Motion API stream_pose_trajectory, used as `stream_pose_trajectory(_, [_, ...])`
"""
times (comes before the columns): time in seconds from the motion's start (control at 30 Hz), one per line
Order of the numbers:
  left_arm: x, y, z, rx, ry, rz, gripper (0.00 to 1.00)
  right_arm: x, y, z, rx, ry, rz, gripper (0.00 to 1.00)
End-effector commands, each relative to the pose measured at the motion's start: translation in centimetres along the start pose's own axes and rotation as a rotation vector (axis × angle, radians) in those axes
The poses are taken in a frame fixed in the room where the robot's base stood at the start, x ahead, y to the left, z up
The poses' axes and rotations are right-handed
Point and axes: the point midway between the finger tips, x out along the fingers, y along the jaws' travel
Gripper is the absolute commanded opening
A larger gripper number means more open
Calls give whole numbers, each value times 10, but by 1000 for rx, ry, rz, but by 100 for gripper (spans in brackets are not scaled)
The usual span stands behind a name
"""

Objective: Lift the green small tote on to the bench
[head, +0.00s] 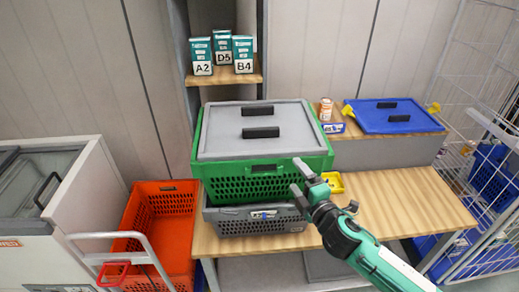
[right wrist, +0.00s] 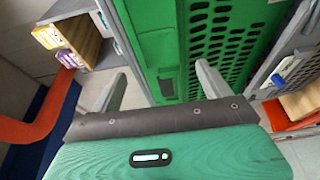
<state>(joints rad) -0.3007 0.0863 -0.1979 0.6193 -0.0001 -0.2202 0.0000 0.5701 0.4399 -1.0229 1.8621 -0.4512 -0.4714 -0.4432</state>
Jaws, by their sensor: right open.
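The green tote (head: 262,166) with a grey lid (head: 222,144) sits on top of a grey tote (head: 256,218), which stands on the wooden bench (head: 400,200). Two black blocks or handles show on the lid. My right gripper (head: 298,178) is open at the front right of the green tote. Whether a finger touches the wall cannot be told. My left gripper is not in view.
An orange crate (head: 158,212) stands left of the bench. A wire rack stands at right. The bench's right part is clear.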

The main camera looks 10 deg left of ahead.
Motion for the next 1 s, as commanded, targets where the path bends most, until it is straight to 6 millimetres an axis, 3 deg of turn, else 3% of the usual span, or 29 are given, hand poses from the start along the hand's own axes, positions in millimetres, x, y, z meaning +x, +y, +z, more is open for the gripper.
stream_pose_trajectory(0.1, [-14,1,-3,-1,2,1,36,16,5,4,0,-1,0,80])
stream_pose_trajectory(0.3, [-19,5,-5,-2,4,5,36,36,2,5,1,-1,0,80])
stream_pose_trajectory(0.6, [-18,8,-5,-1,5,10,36,39,1,5,1,0,1,80])
stream_pose_trajectory(1.0, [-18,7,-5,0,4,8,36,39,1,5,1,0,0,2])
